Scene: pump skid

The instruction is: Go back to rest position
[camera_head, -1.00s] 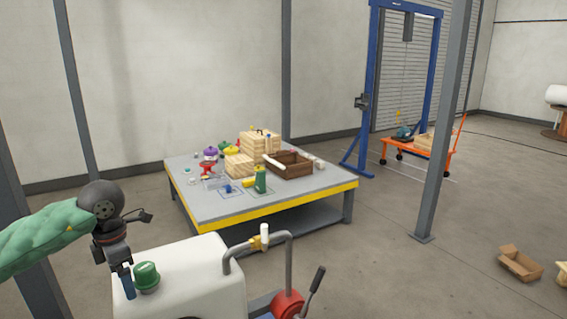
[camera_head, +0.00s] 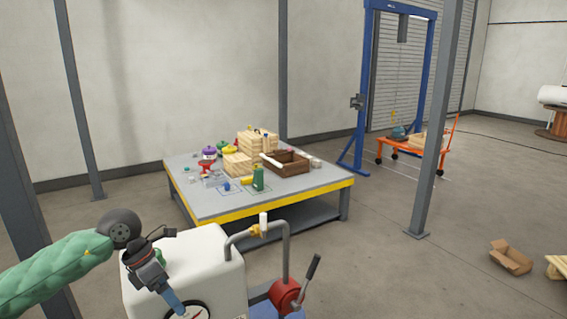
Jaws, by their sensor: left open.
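My left arm, in a green quilted sleeve, comes in from the left. My left gripper (camera_head: 172,300) points down in front of the white tank (camera_head: 222,265) at the bottom of the view. Its blue fingers are open and I see nothing held between them. A dial gauge (camera_head: 190,311) with a red needle shows just beside the fingertips, cut off by the lower edge. A green cap (camera_head: 160,256) on the tank is partly hidden behind the gripper. My right gripper is not in view.
A grey pipe (camera_head: 286,252) with a yellow valve (camera_head: 257,231) and a red pump (camera_head: 285,294) with a lever stand right of the tank. Beyond is a yellow-edged table (camera_head: 300,200) holding blocks and a brown crate (camera_head: 287,167). A grey post (camera_head: 432,150) stands right; open floor lies between.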

